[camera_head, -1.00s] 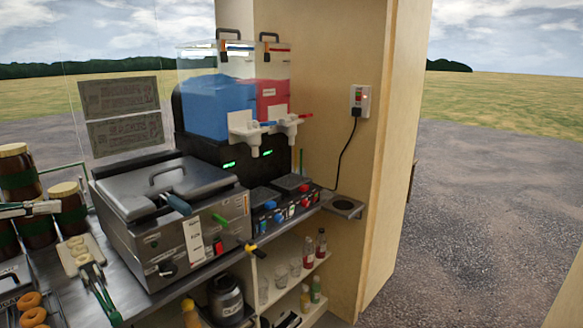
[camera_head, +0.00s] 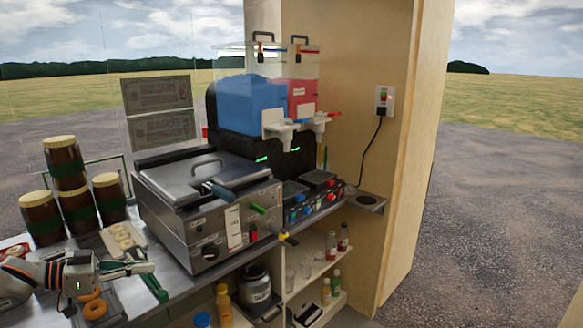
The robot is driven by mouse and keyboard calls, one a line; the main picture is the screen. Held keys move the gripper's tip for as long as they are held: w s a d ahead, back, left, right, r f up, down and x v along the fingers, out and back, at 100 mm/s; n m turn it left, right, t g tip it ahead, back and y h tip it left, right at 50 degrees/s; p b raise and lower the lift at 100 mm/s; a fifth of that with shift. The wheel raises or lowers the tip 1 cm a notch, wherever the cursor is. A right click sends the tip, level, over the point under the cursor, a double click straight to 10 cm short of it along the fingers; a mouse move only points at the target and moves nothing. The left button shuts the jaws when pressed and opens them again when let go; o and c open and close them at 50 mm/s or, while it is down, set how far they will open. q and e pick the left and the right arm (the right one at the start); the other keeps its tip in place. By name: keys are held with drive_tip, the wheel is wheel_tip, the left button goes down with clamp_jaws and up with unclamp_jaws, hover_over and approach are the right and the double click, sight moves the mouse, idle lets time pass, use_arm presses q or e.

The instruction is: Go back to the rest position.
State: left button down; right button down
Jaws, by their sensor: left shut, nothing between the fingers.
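My left gripper (camera_head: 128,269) comes in from the left edge, low in the head view. It is shut with nothing in it. It hangs over the counter (camera_head: 184,287), in front of a board with pale rings (camera_head: 122,240) and above a tray of orange-brown doughnuts (camera_head: 93,305). The green-handled tongs (camera_head: 152,287) lie just right of its fingertips, partly hidden behind them. My right gripper is not in view.
A metal cooker (camera_head: 205,215) with a closed lid stands right of the gripper. Several brown jars (camera_head: 65,165) are stacked behind it. A blue and red drinks machine (camera_head: 250,105) stands at the back. Shelves (camera_head: 310,275) hold bottles below.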

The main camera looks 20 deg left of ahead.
use_arm(q)
drive_tip(key=s+d+f, duration=0.3)
drive_tip(key=d+f, duration=0.8)
drive_tip(key=d, duration=0.3)
drive_tip(key=s+d+f, duration=0.3)
drive_tip(key=d+f, duration=0.8)
drive_tip(key=d, duration=0.4)
drive_tip(key=s+d+f+n+y, duration=0.2)
drive_tip(key=s+d+f+y, duration=0.2)
drive_tip(key=s+f, duration=0.5)
drive_tip(key=shift+s+n+g+y, duration=0.35)
drive_tip(key=shift+s+y, duration=0.45)
drive_tip(key=shift+y, duration=0.4)
drive_tip(key=shift+f, duration=0.1)
